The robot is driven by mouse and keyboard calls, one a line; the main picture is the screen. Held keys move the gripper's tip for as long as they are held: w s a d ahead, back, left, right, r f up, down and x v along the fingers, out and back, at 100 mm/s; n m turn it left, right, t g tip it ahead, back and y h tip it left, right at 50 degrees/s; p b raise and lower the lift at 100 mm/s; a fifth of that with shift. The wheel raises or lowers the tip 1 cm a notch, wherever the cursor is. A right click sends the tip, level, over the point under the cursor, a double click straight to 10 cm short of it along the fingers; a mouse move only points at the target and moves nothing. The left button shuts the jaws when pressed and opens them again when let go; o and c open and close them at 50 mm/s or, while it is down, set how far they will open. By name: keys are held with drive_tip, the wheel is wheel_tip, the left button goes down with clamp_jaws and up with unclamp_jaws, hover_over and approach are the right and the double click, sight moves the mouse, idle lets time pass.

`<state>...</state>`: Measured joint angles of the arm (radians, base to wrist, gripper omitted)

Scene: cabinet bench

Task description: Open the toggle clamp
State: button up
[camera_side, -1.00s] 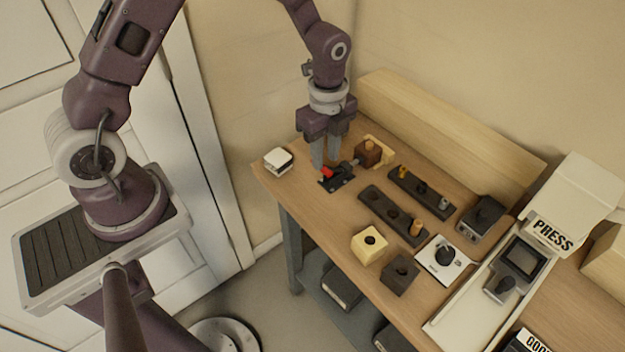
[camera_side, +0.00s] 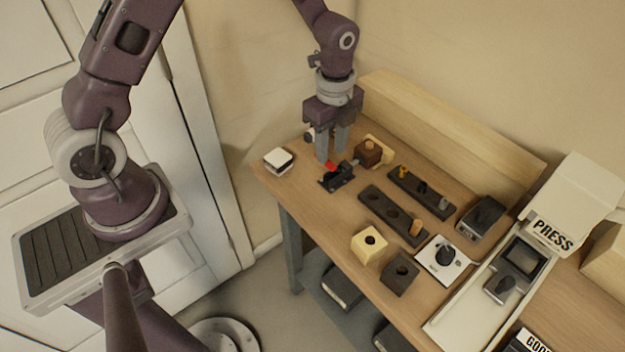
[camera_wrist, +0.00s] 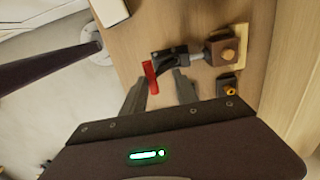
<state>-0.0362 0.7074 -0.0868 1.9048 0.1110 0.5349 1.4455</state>
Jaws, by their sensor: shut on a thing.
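The toggle clamp (camera_side: 337,180) is a black clamp with a red handle (camera_side: 330,166) near the left end of the bench. In the wrist view the clamp (camera_wrist: 172,56) has its spindle pointing right, towards a brown block (camera_wrist: 217,48); the red handle (camera_wrist: 150,78) stands beside the left finger. The brown block (camera_side: 368,152) also shows in the side view. My gripper (camera_side: 332,160) points down over the clamp and is shut on the red handle. The fingers partly hide the handle in the side view.
A white-topped block (camera_side: 278,160) lies left of the clamp. Two dark peg strips (camera_side: 392,215) (camera_side: 420,190), a cream block (camera_side: 369,246) and a joystick plate (camera_side: 444,260) lie to the right. A wooden board (camera_side: 450,130) borders the bench's back.

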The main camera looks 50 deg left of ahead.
drive_tip(key=shift+o, duration=1)
drive_tip(key=shift+w+r, duration=0.25)
drive_tip(key=shift+w, duration=0.35)
drive_tip(key=o, duration=0.3)
drive_tip(key=shift+w, duration=0.55)
drive_tip(key=shift+o, duration=0.2)
drive_tip(key=shift+o, duration=0.5)
drive_tip(key=shift+w, duration=0.2)
drive_tip(key=shift+o, duration=0.8)
drive_tip(key=shift+w, duration=0.1)
drive_tip(key=o, duration=0.8)
drive_tip(key=shift+r, duration=0.1)
